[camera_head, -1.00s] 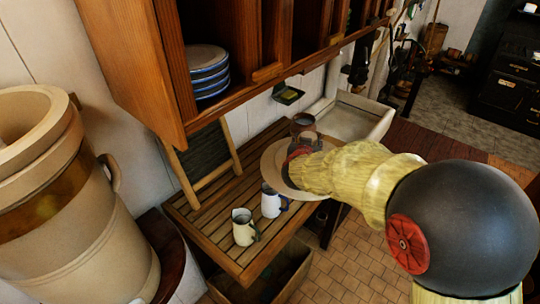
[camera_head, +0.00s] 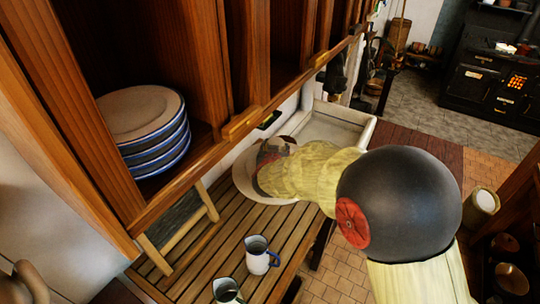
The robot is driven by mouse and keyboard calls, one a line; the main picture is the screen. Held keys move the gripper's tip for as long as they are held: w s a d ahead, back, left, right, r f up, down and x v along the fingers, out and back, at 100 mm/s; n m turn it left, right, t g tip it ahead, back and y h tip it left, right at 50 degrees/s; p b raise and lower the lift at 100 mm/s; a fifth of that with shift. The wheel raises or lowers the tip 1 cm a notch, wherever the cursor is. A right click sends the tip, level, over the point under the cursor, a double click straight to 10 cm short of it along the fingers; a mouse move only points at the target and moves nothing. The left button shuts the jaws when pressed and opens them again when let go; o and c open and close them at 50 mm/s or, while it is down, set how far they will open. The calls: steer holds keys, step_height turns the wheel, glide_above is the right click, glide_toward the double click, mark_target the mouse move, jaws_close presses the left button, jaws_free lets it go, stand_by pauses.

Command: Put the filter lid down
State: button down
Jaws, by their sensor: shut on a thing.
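The filter lid (camera_head: 243,180) is a round, pale beige disc in the head view, at the far end of the slatted wooden drainboard (camera_head: 215,245), near the sink. My gripper (camera_head: 268,157) is shut on the filter lid from above; my own arm covers the lid's right part and most of the fingers. I cannot tell whether the lid touches the slats or hangs just over them. Part of the stoneware filter (camera_head: 30,283), its handle, shows at the lower left edge.
A white mug (camera_head: 257,259) and a jug (camera_head: 227,291) stand on the near drainboard. A wooden cupboard with stacked blue-rimmed plates (camera_head: 150,130) overhangs it. A pale sink (camera_head: 335,128) lies beyond. The slats left of the mugs look bare.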

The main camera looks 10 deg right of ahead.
step_height(320, 180, down, 13)
steer(key=shift+w+f+b, duration=0.15)
steer(key=shift+f+b, duration=0.05)
steer(key=shift+b, duration=0.25)
steer(key=shift+f, duration=0.1)
steer(key=c, duration=1.5)
jaws_free()
steer(key=shift+f, duration=0.25)
steer(key=o, duration=0.4)
steer(key=shift+o, duration=0.2)
